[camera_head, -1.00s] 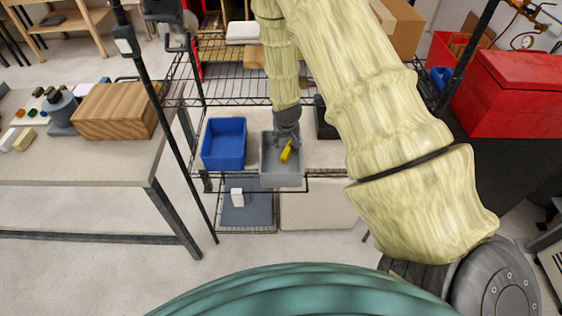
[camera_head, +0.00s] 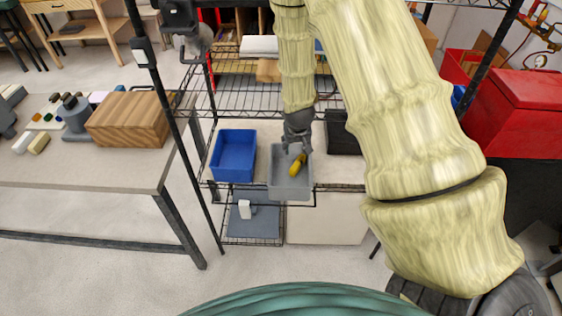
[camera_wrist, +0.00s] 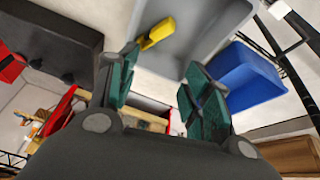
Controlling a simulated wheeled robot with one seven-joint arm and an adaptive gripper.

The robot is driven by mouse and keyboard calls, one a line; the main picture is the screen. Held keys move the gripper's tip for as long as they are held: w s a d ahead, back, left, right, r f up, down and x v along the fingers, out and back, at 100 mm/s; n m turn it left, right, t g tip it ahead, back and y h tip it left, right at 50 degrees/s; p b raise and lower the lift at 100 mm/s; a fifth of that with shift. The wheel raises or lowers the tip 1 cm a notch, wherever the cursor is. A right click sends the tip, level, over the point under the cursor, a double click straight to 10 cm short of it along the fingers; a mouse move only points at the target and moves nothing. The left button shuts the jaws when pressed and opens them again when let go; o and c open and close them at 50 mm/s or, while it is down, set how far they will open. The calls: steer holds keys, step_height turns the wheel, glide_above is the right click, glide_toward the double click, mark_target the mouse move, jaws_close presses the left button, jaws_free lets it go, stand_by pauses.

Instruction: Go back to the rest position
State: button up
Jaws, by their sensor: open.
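My gripper (camera_head: 296,144) is at the end of my cream-sleeved arm, over the back part of a grey bin (camera_head: 289,193) on the shelf rack. A yellow object (camera_head: 298,164) is in the grey bin, just in front of the gripper. In the wrist view my gripper (camera_wrist: 160,92) has its two green fingers spread apart with nothing between them. The yellow object (camera_wrist: 157,33) shows beyond the left finger, against the grey bin (camera_wrist: 195,50), apart from the fingers. No glass rods can be made out.
A blue bin (camera_head: 234,155) stands left of the grey bin, and a dark box (camera_head: 341,135) stands to the right. A wire shelf (camera_head: 255,95) and rack posts surround my arm. A table with a wooden box (camera_head: 130,119) is at left, and a red chest (camera_head: 520,110) at right.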

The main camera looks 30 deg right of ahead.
steer(key=shift+n+g+y, duration=0.3)
steer(key=shift+n+g, duration=0.2)
steer(key=shift+n, duration=0.1)
steer(key=s+a+f, duration=0.1)
steer(key=s+f, duration=0.1)
steer(key=f, duration=0.1)
steer(key=s+a+f+b, duration=0.1)
steer(key=s+a+f, duration=0.1)
steer(key=s+f, duration=0.1)
steer(key=s+a+f+b, duration=0.1)
steer(key=s+a+f, duration=0.1)
steer(key=s+f, duration=0.1)
steer(key=shift+f, duration=0.55)
steer(key=s+a+f+n+g+b, duration=0.1)
steer(key=s+a+f, duration=0.3)
steer(key=s, duration=0.5)
steer(key=s+a+f+n+g+y+b, duration=0.1)
steer(key=s+a+f, duration=0.4)
steer(key=s, duration=0.5)
steer(key=s+a+f+g+b, duration=0.1)
steer(key=s+a+f+b, duration=0.2)
steer(key=s+f, duration=0.3)
steer(key=s+a, duration=0.1)
steer(key=s, duration=0.2)
steer(key=shift+s+a+f+n+y, duration=0.2)
steer(key=shift+s+f+n+y, duration=0.1)
steer(key=shift+n+y, duration=0.1)
